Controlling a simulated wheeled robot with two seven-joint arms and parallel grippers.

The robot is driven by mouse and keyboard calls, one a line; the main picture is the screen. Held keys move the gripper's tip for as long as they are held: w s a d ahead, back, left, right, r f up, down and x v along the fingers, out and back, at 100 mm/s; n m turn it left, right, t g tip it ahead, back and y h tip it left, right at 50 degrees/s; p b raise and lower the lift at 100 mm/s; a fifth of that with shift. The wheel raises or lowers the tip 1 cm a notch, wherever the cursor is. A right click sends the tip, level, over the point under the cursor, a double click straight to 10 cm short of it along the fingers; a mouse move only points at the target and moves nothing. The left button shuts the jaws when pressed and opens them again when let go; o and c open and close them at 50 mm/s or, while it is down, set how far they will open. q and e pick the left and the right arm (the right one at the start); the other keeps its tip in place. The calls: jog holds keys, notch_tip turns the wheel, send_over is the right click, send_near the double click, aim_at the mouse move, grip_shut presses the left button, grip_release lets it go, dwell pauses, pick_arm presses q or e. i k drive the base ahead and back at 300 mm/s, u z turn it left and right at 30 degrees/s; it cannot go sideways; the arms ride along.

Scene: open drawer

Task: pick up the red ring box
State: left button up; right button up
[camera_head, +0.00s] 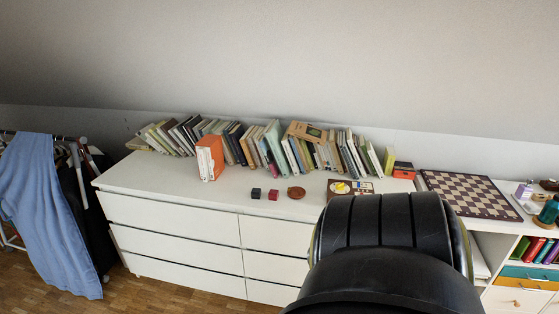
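The red ring box (273,195) is a small dark red cube on the white dresser top (231,200), near its front edge. It stands between a small dark blue-black box (256,193) on its left and a round brown object (296,194) on its right, with small gaps. Nothing touches it from above. Neither of my grippers shows in the head view. A large black rounded part, apparently a link of my own arm, fills the lower right and hides part of the dresser.
A long row of books (273,146) stands along the dresser's back, with an orange book (210,158) further forward. A patterned board (350,187) lies to the right, and a chessboard (470,193) beyond it. Clothes (48,205) hang at left. The dresser's front left top is clear.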

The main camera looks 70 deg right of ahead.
aim_at(274, 194)
jog(key=z, duration=1.35)
jog(key=i, duration=0.2)
jog(key=z, duration=0.9)
